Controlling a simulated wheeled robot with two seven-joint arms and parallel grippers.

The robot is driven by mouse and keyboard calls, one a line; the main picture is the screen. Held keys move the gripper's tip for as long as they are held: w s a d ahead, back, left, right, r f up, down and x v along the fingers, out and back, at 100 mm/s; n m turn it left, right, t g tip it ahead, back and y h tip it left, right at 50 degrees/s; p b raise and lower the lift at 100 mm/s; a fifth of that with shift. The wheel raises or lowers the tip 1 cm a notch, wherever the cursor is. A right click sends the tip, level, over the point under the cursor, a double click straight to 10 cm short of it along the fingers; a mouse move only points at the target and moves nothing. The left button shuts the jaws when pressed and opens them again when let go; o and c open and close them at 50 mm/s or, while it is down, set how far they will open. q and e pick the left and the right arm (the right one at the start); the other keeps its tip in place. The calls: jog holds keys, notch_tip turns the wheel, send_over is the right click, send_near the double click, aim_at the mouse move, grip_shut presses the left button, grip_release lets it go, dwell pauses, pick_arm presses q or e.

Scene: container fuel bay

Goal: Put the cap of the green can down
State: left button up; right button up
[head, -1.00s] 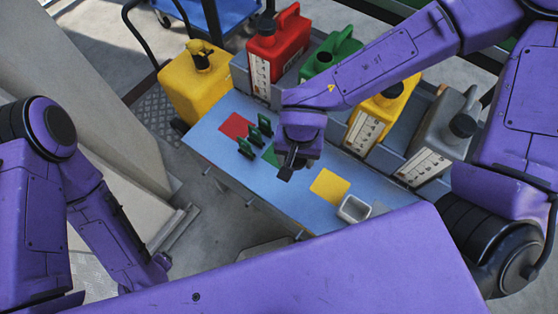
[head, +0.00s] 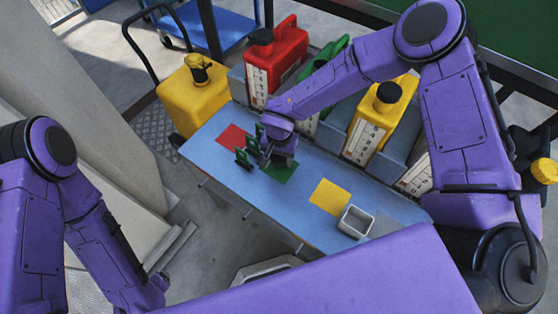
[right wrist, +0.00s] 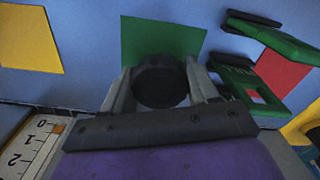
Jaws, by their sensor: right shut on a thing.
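My right gripper (head: 266,162) is over the blue bench beside the green square (head: 281,172). In the right wrist view the gripper (right wrist: 160,88) is shut on a round dark cap (right wrist: 160,80), one finger on each side. The cap overlaps the near edge of the green square (right wrist: 160,38) in that view. I cannot tell whether it touches the bench. The green can (head: 334,48) stands behind the bench, partly hidden by my right arm. My left arm comes in at the left, and its gripper does not show.
Red (head: 232,134) and yellow (head: 329,197) squares and a small grey tray (head: 357,222) lie on the bench (head: 215,170). Red (head: 276,58) and yellow (head: 378,120) cans stand behind.

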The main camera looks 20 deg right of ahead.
aim_at(280, 165)
notch_tip(280, 165, down, 2)
jog(key=shift+f, duration=0.15)
jog(key=shift+s+f, duration=0.1)
jog(key=shift+s+f, duration=0.2)
jog(key=shift+f, duration=0.2)
jog(key=o, duration=1.1)
jog(key=shift+f, duration=0.1)
jog(key=shift+o, duration=0.2)
jog(key=shift+b, duration=0.3)
jog(key=shift+s+f, duration=0.1)
jog(key=shift+s, duration=0.05)
jog(key=r, duration=0.4)
jog(key=r+p, duration=0.1)
jog(key=r, duration=0.4)
jog(key=r+p, duration=0.1)
jog(key=r, duration=0.3)
jog(key=shift+w+r, duration=0.25)
jog(key=shift+w, duration=0.1)
